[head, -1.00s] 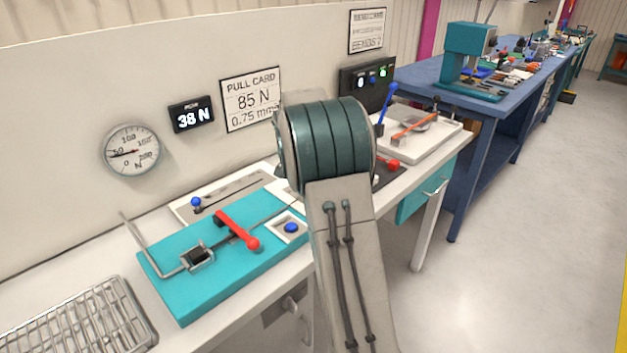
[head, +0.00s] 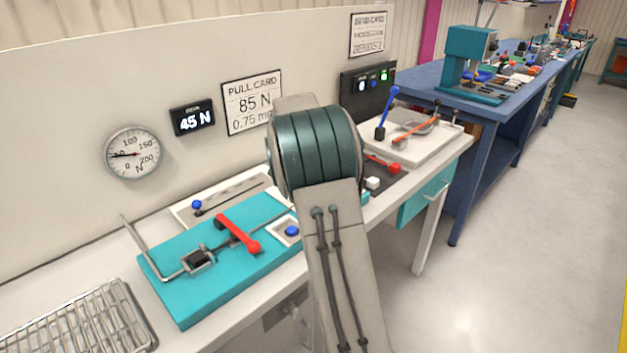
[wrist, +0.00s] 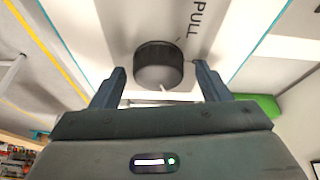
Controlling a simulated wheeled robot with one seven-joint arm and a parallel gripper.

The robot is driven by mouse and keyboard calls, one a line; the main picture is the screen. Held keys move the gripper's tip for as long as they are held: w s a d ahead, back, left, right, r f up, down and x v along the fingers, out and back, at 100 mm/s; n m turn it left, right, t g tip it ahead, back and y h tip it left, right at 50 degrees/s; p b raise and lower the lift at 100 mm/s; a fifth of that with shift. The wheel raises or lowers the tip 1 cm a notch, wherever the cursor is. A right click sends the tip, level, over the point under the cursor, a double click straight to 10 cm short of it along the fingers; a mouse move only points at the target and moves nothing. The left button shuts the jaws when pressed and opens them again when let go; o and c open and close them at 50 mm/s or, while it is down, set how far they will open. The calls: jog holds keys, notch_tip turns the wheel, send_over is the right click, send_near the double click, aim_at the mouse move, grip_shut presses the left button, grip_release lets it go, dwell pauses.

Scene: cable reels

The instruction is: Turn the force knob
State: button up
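The force knob (wrist: 158,68) is a dark round knob in the wrist view, on a white panel marked PULL, with a small white mark at its near edge. My gripper (wrist: 160,72) has one finger on each side of the knob, with a visible gap on both sides. It is open and holds nothing. In the head view my arm hides the knob and gripper. A digital display (head: 193,118) reads 45 N. A round dial gauge (head: 132,153) has its needle near 50. The pull card (head: 252,103) reads 85 N, 0.75 mm.
A teal fixture (head: 190,290) with a red lever (head: 238,233) and a blue button (head: 292,230) sits on the white bench, left of my arm. A wire rack (head: 85,325) lies at the front left. A tray (head: 430,140) stands to the right.

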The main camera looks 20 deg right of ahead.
jog(key=v, duration=1.3)
jog(key=shift+r, duration=0.4)
jog(key=s+a+f+n+y+p, duration=0.1)
jog(key=s+a+n, duration=0.3)
jog(key=s, duration=0.6)
jog(key=s+a+f+n+y+p, duration=0.2)
jog(key=s+a+n, duration=0.2)
jog(key=s, duration=0.7)
jog(key=s+a+f+n+t+y+p, duration=0.1)
jog(key=s+a+n, duration=0.3)
jog(key=s, duration=0.7)
jog(key=shift+a+f+p, duration=0.3)
jog(key=shift+a+p, duration=0.05)
jog(key=shift+p, duration=0.35)
jog(key=shift+c, duration=0.3)
